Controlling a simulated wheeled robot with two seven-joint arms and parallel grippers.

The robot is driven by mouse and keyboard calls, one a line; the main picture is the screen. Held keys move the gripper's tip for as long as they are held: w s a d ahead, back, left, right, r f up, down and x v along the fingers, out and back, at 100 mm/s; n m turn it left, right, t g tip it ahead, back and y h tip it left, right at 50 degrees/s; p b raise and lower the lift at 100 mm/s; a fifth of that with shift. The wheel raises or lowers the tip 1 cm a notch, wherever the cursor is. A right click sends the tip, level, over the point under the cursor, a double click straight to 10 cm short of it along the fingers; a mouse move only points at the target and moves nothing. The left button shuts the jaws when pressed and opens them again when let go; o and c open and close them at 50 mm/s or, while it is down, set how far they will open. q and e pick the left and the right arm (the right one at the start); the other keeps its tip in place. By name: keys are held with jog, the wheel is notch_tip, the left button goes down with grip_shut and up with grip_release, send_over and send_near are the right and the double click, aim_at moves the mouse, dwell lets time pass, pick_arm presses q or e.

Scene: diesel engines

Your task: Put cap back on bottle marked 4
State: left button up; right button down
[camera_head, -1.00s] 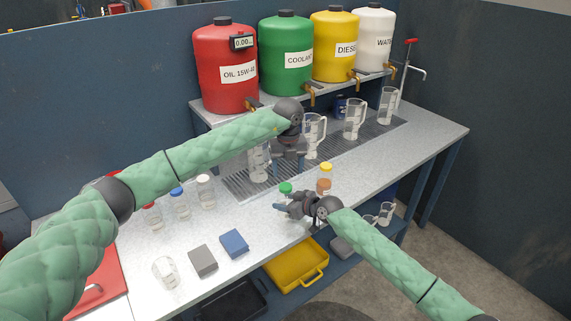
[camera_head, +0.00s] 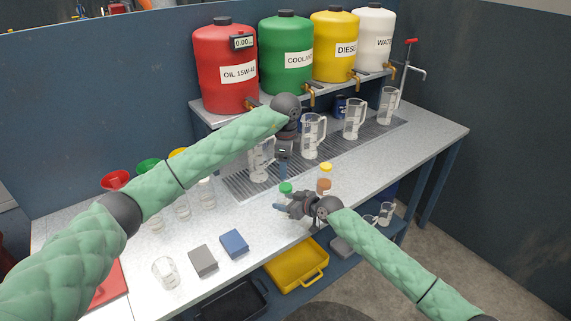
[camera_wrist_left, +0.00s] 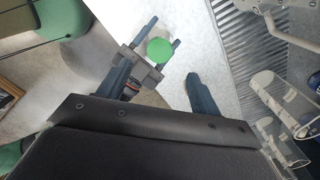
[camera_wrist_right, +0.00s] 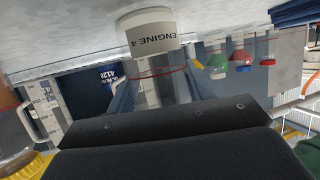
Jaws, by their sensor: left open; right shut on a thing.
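The bottle labelled ENGINE 4 (camera_wrist_right: 152,38) is between my right gripper's fingers in the right wrist view, which shows it upside down. My right gripper (camera_head: 284,204) is shut on it near the bench's front edge. A green cap (camera_head: 286,187) shows at the bottle's top; it also shows from above in the left wrist view (camera_wrist_left: 159,49). I cannot tell whether it is screwed down. My left gripper (camera_head: 285,150) is open and empty, above and behind the green cap. In the left wrist view the cap lies beyond and between its fingertips.
A yellow-capped bottle with amber liquid (camera_head: 324,182) stands close beside my right gripper. Clear jugs (camera_head: 313,135) stand on the grating behind. A grey block (camera_head: 203,261), a blue block (camera_head: 234,243) and a clear beaker (camera_head: 166,272) are at the front left.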

aim_at(285, 186)
dwell(0.4)
pick_arm(q)
jog(key=shift+f, duration=4)
jog(key=shift+c, duration=0.2)
jog(key=c, duration=1)
